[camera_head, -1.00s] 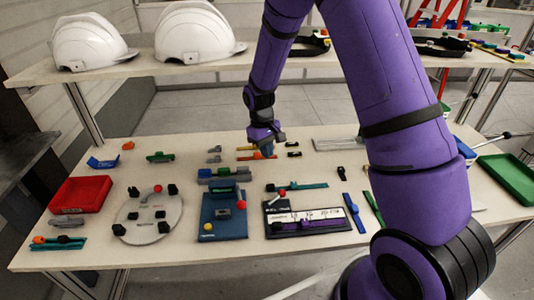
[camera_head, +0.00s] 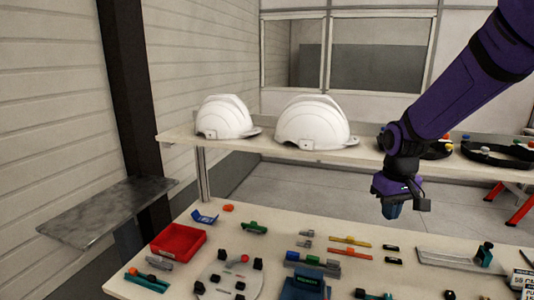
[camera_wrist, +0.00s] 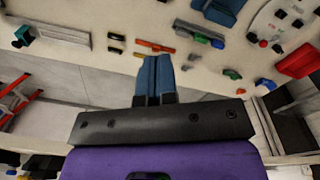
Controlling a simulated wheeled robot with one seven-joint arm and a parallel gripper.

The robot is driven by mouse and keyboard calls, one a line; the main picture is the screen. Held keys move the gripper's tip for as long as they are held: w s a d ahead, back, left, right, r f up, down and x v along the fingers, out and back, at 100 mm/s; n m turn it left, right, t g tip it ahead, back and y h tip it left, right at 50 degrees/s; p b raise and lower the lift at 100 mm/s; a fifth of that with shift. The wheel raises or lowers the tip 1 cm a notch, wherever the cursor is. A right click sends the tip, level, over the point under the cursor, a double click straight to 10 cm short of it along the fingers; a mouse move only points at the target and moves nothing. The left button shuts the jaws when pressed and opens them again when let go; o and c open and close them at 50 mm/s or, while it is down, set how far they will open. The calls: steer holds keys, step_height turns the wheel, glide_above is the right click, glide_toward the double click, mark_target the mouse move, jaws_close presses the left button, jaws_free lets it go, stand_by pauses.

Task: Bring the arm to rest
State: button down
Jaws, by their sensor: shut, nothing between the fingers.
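My purple arm reaches in from the upper right in the head view. My gripper (camera_head: 392,207) hangs above the back part of the workbench, in front of the shelf, with its blue fingers pointing down. In the wrist view the blue fingers (camera_wrist: 154,80) lie side by side, shut, with nothing between them. The fingers are clear of the parts on the bench.
The workbench (camera_head: 190,225) holds a red tray (camera_head: 178,242), a round plate (camera_head: 228,277) and several small coloured parts. Two white helmet shells (camera_head: 224,117) stand on the shelf (camera_head: 180,137) behind. A grey side table (camera_head: 105,212) is at the left.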

steer(key=s+r+t, duration=0.1)
steer(key=s+r, duration=0.4)
steer(key=s, duration=0.3)
steer(key=s+r+m+t, duration=0.1)
steer(key=s+r+t, duration=0.1)
steer(key=s+r, duration=0.3)
steer(key=s+d+r+m+t, duration=0.1)
steer(key=s+r, duration=0.3)
steer(key=s, duration=0.6)
steer(key=shift+s+r+t, duration=0.3)
steer(key=shift+s+r, duration=0.1)
steer(key=shift+w, duration=0.15)
